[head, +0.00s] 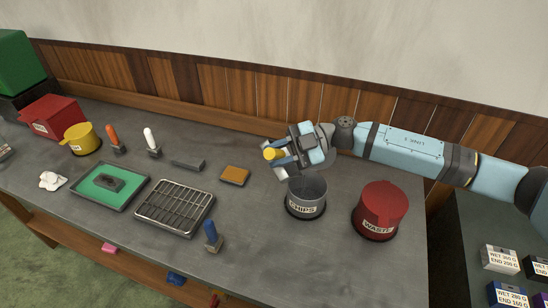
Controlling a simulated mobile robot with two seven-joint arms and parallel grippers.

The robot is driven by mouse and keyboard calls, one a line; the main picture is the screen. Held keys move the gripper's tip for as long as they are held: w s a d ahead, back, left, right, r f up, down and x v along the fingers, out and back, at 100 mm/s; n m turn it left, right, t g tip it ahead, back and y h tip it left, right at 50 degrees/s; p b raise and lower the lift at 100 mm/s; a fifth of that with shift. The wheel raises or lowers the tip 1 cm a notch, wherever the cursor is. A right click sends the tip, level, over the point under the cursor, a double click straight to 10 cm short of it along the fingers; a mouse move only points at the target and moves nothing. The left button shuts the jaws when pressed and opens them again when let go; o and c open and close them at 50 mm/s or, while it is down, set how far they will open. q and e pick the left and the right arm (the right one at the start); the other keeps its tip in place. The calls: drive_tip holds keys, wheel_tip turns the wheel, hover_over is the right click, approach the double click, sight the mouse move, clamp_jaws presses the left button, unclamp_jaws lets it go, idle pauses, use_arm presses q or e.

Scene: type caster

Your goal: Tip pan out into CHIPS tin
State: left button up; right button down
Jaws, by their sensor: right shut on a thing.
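The CHIPS tin (303,209) is a grey, open-topped round tin with a white label, upright on the right part of the bench. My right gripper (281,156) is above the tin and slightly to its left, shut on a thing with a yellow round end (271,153). The gripper hides most of that thing, so I cannot tell whether it is the pan's handle. No other pan is plain to see. My left gripper is not in view.
The lidded red WASTE tin (381,208) stands right of the CHIPS tin. A wire rack (174,207), a green tray (110,187), an orange block (235,175) and a blue-handled tool (212,237) are to the left. Wooden panelling (220,94) backs the bench.

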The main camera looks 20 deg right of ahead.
drive_tip(key=shift+d+r, duration=0.2)
drive_tip(key=shift+d, duration=0.05)
drive_tip(key=shift+d+b, duration=0.1)
drive_tip(key=shift+b, duration=0.25)
drive_tip(key=shift+s+d+y, duration=0.1)
drive_tip(key=shift+y, duration=0.2)
drive_tip(key=shift+d+r+y+b, duration=0.2)
drive_tip(key=shift+d+y+b, duration=0.1)
drive_tip(key=shift+d+b, duration=0.3)
drive_tip(key=shift+r, duration=0.1)
